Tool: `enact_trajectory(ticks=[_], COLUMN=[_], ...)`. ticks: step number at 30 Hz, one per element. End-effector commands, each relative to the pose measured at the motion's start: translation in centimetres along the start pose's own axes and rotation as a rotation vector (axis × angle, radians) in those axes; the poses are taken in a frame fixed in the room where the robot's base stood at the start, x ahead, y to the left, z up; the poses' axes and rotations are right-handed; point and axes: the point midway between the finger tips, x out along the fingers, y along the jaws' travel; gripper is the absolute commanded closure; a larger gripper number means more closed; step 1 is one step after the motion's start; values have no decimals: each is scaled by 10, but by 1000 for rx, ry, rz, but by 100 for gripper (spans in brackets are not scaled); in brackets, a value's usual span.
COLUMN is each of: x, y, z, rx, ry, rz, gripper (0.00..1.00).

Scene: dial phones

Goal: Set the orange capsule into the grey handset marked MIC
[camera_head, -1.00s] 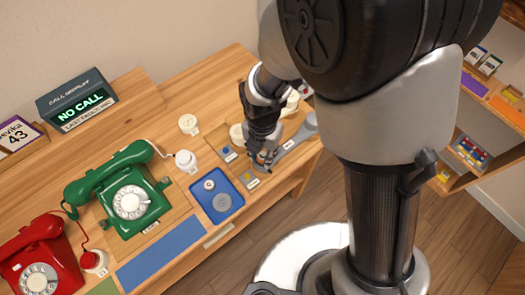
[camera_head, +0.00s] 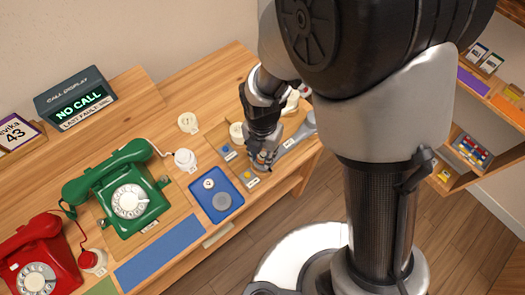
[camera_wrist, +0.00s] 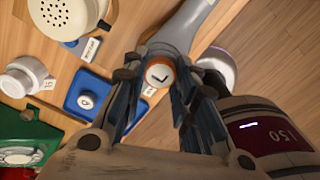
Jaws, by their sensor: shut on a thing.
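My gripper (camera_wrist: 160,95) is shut on the orange capsule (camera_wrist: 149,76), which shows as an orange ring around a pale face with a dark mark. The grey handset (camera_wrist: 193,25) lies behind the capsule in the wrist view, its handle running up and right; its near end is hidden by the capsule and fingers. In the body view the handset (camera_head: 301,132) lies on the wooden board, just right of my gripper (camera_head: 262,163). The capsule is not clear there. I cannot tell whether the capsule touches the handset, nor read MIC on any label.
A blue tray (camera_head: 223,213) holding round discs is left of my gripper. A cream perforated cap (camera_wrist: 68,14) and a white cup-like piece (camera_head: 185,159) are nearby. Green (camera_head: 128,199) and red (camera_head: 38,272) phones stand farther left. The table's front edge is close.

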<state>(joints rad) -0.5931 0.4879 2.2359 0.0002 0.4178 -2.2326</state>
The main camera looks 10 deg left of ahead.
Motion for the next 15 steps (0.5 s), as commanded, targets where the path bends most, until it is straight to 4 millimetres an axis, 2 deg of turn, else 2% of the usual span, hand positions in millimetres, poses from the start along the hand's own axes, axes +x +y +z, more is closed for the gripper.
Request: enact_trajectory(ticks=[6, 7, 15], x=[0, 0, 0], y=[0, 0, 0], z=[0, 0, 0], rx=[0, 0, 0], ry=[0, 0, 0], rz=[0, 0, 0], gripper=[93, 72, 54])
